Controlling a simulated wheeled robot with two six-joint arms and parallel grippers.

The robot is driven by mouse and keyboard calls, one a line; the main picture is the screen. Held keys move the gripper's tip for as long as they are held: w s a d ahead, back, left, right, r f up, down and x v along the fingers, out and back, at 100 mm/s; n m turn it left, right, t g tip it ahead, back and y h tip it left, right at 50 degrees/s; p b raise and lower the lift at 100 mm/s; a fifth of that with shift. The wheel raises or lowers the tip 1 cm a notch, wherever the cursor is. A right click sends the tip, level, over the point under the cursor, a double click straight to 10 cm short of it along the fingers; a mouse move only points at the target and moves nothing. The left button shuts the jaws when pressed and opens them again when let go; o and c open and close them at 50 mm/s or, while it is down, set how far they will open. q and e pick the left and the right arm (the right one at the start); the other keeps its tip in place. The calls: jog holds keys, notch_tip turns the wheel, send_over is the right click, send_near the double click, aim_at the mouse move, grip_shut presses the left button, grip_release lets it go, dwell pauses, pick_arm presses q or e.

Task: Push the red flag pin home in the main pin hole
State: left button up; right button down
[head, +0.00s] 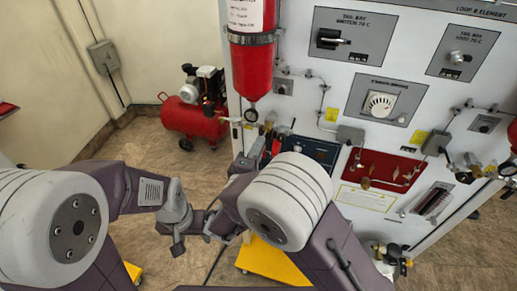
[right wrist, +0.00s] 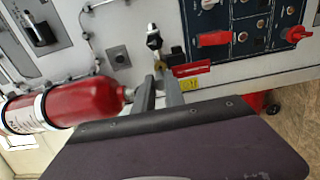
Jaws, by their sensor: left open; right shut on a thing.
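My right gripper (right wrist: 159,76) is shut, with its two fingers close together at the panel front. The red flag (right wrist: 194,69) of the pin shows just right of the fingertips in the right wrist view. The pin's shaft is mostly hidden between the fingers. The main pin hole is not clearly visible, and I cannot tell how deep the pin sits. In the head view the right gripper (head: 262,142) is small, beside the dark blue panel and partly behind my own arm. My left gripper (head: 214,222) is open and empty, low over the floor and away from the panel.
A red cylinder (right wrist: 85,101) lies close left of the right gripper in the right wrist view. The blue switch panel (right wrist: 255,27) with red covers is to the right. A red compressor (head: 190,118) stands on the floor.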

dwell(0.6)
jog(key=shift+b, duration=0.5)
jog(key=shift+b, duration=0.45)
jog(key=shift+b+x, duration=1.05)
jog(key=shift+x, duration=0.95)
dwell(0.4)
jog(key=c, duration=1.3)
grip_release()
